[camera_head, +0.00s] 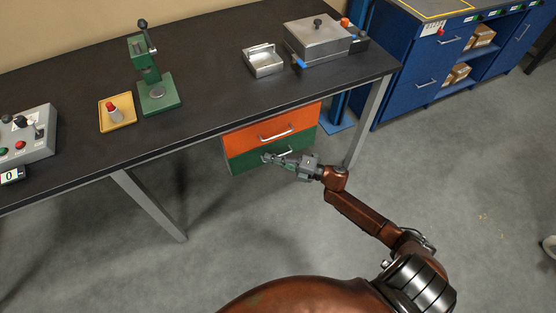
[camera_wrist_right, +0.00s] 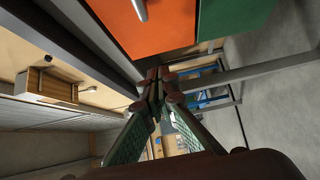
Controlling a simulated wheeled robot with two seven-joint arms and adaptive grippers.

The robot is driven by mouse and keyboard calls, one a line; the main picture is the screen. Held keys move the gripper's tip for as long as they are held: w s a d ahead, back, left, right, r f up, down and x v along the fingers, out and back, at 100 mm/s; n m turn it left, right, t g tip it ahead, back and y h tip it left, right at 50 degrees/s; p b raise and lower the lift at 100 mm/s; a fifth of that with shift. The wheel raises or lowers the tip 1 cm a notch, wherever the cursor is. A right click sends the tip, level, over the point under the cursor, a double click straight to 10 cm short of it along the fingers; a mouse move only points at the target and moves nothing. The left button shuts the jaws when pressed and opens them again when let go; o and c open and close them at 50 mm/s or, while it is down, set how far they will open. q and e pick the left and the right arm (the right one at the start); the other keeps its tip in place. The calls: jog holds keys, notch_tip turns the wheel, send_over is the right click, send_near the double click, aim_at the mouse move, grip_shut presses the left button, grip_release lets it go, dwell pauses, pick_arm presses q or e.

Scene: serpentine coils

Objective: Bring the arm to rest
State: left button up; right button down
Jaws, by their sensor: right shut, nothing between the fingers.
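My right arm reaches from the lower right of the head view, and its gripper (camera_head: 281,159) is in front of the drawer unit under the table. The gripper is shut and empty. In the right wrist view the gripper (camera_wrist_right: 157,78) shows with its fingertips together and nothing between them. In the head view it overlaps the green drawer (camera_head: 245,159) near its handle; whether it touches cannot be told. The orange drawer (camera_head: 245,140) is above it, and both drawers look closed. My left gripper is not in view.
The dark table (camera_head: 215,95) holds a green press (camera_head: 158,95), a yellow tray (camera_head: 129,123), a metal tray (camera_head: 264,69), a lidded metal box (camera_head: 318,43) and a control box (camera_head: 30,135). A table leg (camera_head: 368,120) stands right of the drawers. Open floor (camera_head: 450,190) lies right.

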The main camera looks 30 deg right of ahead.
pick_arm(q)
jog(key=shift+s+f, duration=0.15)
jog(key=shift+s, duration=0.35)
pick_arm(e)
jog(key=shift+v, duration=1.05)
